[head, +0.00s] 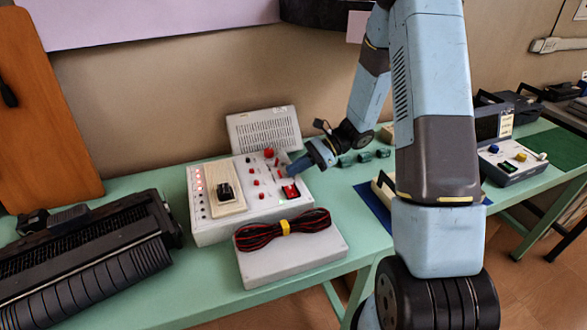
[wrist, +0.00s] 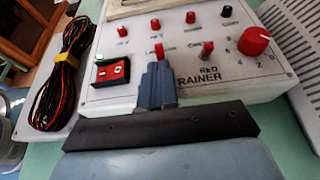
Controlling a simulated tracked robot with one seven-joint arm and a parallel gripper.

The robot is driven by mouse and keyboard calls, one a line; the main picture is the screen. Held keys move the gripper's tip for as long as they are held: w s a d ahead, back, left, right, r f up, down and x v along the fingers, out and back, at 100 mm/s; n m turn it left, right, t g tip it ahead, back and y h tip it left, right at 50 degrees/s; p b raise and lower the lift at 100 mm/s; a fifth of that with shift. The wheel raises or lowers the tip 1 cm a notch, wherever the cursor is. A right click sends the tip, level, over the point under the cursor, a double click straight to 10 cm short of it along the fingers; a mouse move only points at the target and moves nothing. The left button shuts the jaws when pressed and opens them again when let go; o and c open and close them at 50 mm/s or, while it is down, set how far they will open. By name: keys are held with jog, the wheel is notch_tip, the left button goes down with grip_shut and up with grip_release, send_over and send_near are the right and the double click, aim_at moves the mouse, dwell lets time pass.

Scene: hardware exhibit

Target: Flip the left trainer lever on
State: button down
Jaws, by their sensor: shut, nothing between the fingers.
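The white trainer box (head: 215,232) sits on the green bench in the head view, with its panel also filling much of the wrist view (wrist: 130,97). Two levers stand on the panel in the wrist view: a red left lever (wrist: 158,50) and a right lever (wrist: 207,48). My gripper (wrist: 157,68) is shut and empty, its fingertips right at the near side of the left lever; I cannot tell if they touch. They hide its base. In the head view my gripper (head: 292,168) is over the panel's right part.
A red rocker switch (wrist: 112,72) lies left of the fingertips, a red knob (wrist: 253,40) to the right. Several red posts stand behind. A black-and-red cable coil (head: 283,230) lies on a grey box (head: 290,262) in front. A vented white panel (head: 264,130) stands behind.

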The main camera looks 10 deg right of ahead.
jog(key=shift+r, duration=0.15)
jog(key=shift+r, duration=0.65)
jog(key=w+d+r, duration=0.1)
jog(key=d+r, duration=0.4)
jog(key=r, duration=0.3)
jog(key=shift+r, duration=0.2)
